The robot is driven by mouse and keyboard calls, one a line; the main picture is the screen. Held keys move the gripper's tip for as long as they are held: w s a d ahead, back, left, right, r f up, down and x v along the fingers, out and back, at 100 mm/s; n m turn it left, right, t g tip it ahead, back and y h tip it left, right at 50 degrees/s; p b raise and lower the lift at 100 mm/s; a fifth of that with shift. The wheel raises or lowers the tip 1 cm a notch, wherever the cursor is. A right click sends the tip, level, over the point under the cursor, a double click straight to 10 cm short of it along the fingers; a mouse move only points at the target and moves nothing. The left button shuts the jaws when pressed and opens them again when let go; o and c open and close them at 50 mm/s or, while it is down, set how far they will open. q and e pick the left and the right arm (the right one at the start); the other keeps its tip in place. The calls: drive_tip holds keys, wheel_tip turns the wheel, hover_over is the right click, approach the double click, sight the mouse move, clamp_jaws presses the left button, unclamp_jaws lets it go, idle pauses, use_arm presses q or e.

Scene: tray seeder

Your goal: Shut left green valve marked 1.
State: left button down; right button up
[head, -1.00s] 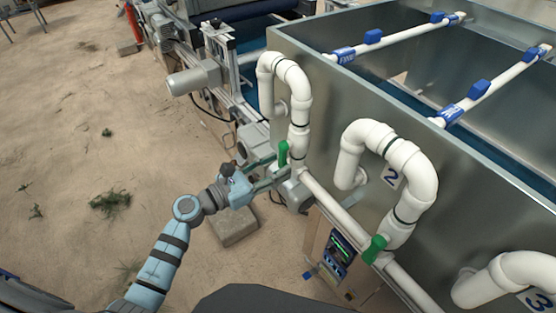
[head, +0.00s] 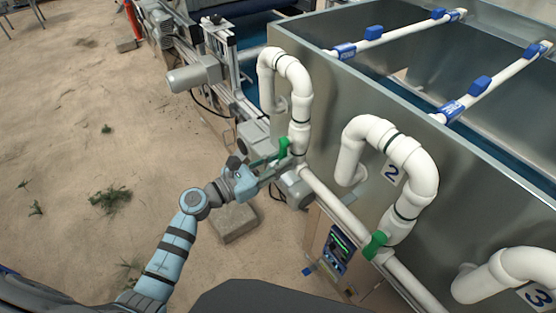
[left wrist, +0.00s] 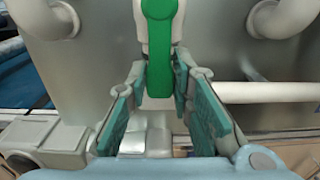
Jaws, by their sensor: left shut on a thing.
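The leftmost white pipe loop (head: 298,95) on the metal tank carries a green valve handle (head: 284,146); no number plate shows beside it. In the left wrist view the green handle (left wrist: 159,50) hangs down, with its lower end between the finger pads. My left gripper (head: 272,163) is shut on this handle, reaching it from the left. It also shows in the left wrist view (left wrist: 160,88), with one finger on each side of the handle. My right gripper is not in view.
A second loop marked 2 has its own green handle (head: 375,245). A loop marked 3 (head: 500,275) is at the lower right. A horizontal white pipe (head: 335,205) runs below the valves. A motor (head: 295,188) and a control box (head: 338,248) sit close below. Sandy ground is open at left.

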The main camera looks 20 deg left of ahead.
use_arm(q)
drive_tip(key=shift+w+a, duration=0.1)
drive_tip(key=w+a+r+m+b, duration=0.1)
drive_tip(key=m+b, duration=0.3)
drive_tip(key=m, duration=0.5)
drive_tip(key=w+a+r+m+b, duration=0.2)
drive_tip(key=a+r+m+b, duration=0.1)
drive_tip(key=m, duration=0.6)
drive_tip(key=shift+w+r+b, duration=0.25)
drive_tip(key=shift+r+b, duration=0.2)
drive_tip(key=shift+r, duration=0.4)
drive_tip(key=shift+a+r, duration=0.1)
drive_tip(key=c, duration=1.4)
unclamp_jaws()
